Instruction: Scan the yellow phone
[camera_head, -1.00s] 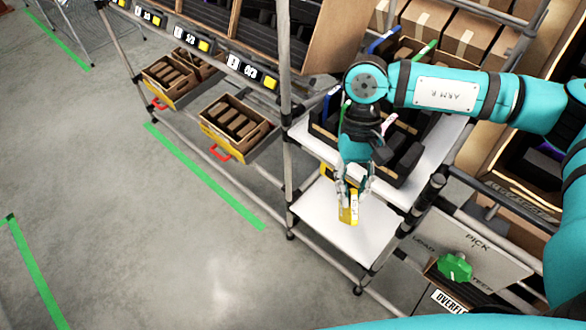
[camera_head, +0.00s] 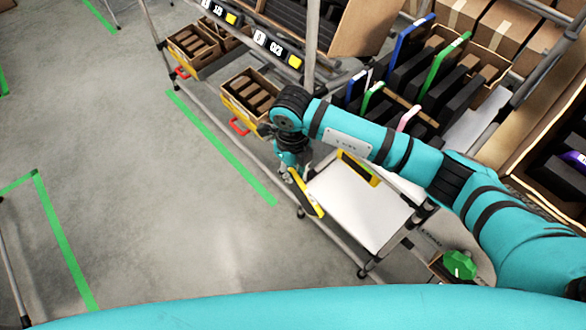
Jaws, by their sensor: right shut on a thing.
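The fingers are small and partly hidden by my wrist. A second yellow and dark item (camera_head: 359,168) is at the back of that shelf, partly behind my arm; I cannot tell what it is. My left gripper is out of view.
A carton with dark slabs and coloured edges (camera_head: 440,62) stands tilted behind my right arm. Small cartons with brown dividers (camera_head: 252,95) sit on the rack to the left. A green knob (camera_head: 459,264) is at lower right.

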